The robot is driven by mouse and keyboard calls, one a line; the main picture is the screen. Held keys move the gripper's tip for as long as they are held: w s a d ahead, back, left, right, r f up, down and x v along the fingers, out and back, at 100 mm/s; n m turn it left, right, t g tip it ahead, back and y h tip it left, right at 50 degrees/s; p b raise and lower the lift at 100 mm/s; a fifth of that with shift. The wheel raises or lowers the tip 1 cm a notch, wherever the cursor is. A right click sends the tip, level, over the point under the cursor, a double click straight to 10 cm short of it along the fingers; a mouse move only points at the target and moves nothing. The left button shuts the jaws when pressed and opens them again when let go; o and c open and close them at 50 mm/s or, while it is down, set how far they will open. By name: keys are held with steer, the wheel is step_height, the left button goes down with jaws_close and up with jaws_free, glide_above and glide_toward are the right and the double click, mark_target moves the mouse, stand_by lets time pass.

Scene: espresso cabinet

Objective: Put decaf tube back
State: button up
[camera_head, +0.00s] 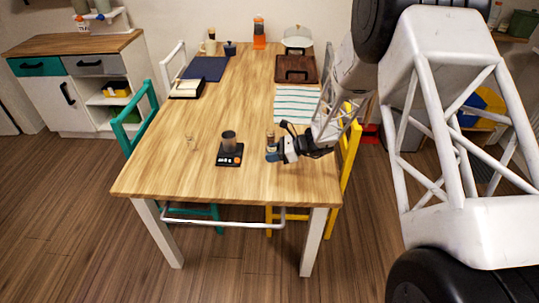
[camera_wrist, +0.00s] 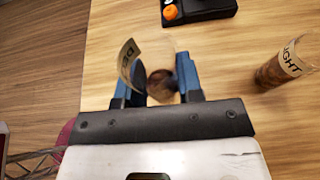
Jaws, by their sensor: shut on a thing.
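My gripper (camera_head: 272,156) is low over the near right part of the table, and its blue fingers also show in the wrist view (camera_wrist: 160,83). It is shut on the decaf tube (camera_wrist: 153,62), a clear tube with a pale label reading "DE" and brown contents. In the head view the fingers mostly hide this tube. I cannot tell whether its base touches the table.
A black scale (camera_head: 229,159) with a dark cup (camera_head: 229,141) on it stands left of my gripper. A small clear tube (camera_head: 190,143) stands further left. A striped cloth (camera_head: 297,104) and a brown tray (camera_head: 285,70) lie farther back. The table's (camera_head: 160,180) front left is clear.

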steer(key=shift+w+a+f, duration=0.1)
steer(key=shift+w+a, duration=0.1)
steer(key=shift+w, duration=0.5)
steer(key=shift+w+a, duration=0.2)
steer(key=shift+w, duration=0.45)
steer(key=shift+w+a+f, duration=0.1)
steer(key=shift+w+f, duration=0.1)
steer(key=shift+w, duration=0.25)
steer(key=shift+f, duration=1.65)
steer(key=shift+f, duration=0.1)
steer(key=o, duration=0.9)
